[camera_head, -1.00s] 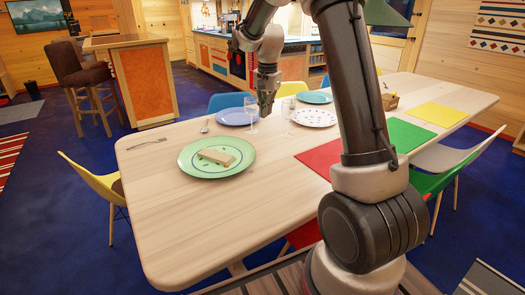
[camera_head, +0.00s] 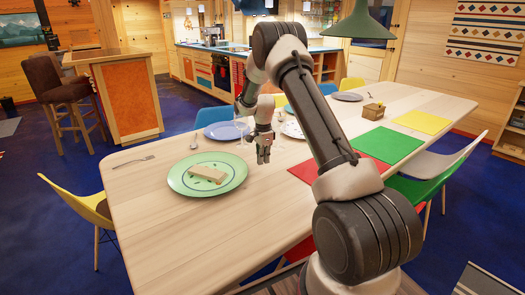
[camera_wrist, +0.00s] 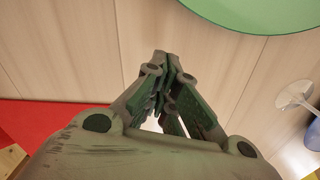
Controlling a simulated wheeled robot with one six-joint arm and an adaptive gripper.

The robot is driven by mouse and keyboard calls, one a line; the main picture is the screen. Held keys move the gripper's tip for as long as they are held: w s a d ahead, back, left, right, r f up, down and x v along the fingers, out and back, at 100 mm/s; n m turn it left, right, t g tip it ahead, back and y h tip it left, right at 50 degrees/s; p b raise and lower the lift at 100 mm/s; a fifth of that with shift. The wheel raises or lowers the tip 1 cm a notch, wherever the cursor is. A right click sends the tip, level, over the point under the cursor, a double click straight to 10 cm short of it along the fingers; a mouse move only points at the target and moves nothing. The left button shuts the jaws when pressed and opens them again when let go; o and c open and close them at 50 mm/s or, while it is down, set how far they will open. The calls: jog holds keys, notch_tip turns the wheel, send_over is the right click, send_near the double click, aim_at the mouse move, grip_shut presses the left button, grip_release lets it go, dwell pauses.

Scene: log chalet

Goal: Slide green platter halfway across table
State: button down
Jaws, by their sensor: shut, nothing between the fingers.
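The green platter (camera_head: 234,179) lies flat near the left end of the wooden table (camera_head: 150,215), with a pale block-shaped food piece (camera_head: 207,173) and small bits on it. My gripper (camera_head: 263,160) is shut and empty, pointing down just right of the platter, with a small gap between them in the picture. In the wrist view the platter's edge (camera_wrist: 270,14) shows at the top, apart from my closed fingertips (camera_wrist: 165,58). How high the fingertips are above the table is hard to tell.
A fork (camera_head: 133,161) lies left of the platter and a spoon (camera_head: 195,141) behind it. Red (camera_head: 310,172) and green (camera_head: 388,146) placemats lie to the right. The table's front left is bare.

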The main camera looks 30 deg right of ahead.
aim_at(242, 170)
notch_tip(242, 170, down, 2)
jog(key=shift+f, duration=0.1)
jog(key=shift+a+f, duration=0.2)
jog(key=shift+a, duration=0.95)
jog(key=shift+w+a, duration=0.1)
jog(key=shift+a, duration=0.75)
jog(key=shift+w+a, duration=0.1)
jog(key=shift+a, duration=2.65)
jog(key=d, duration=0.2)
jog(key=d+r, duration=0.1)
jog(key=d, duration=0.1)
notch_tip(242, 170, up, 9)
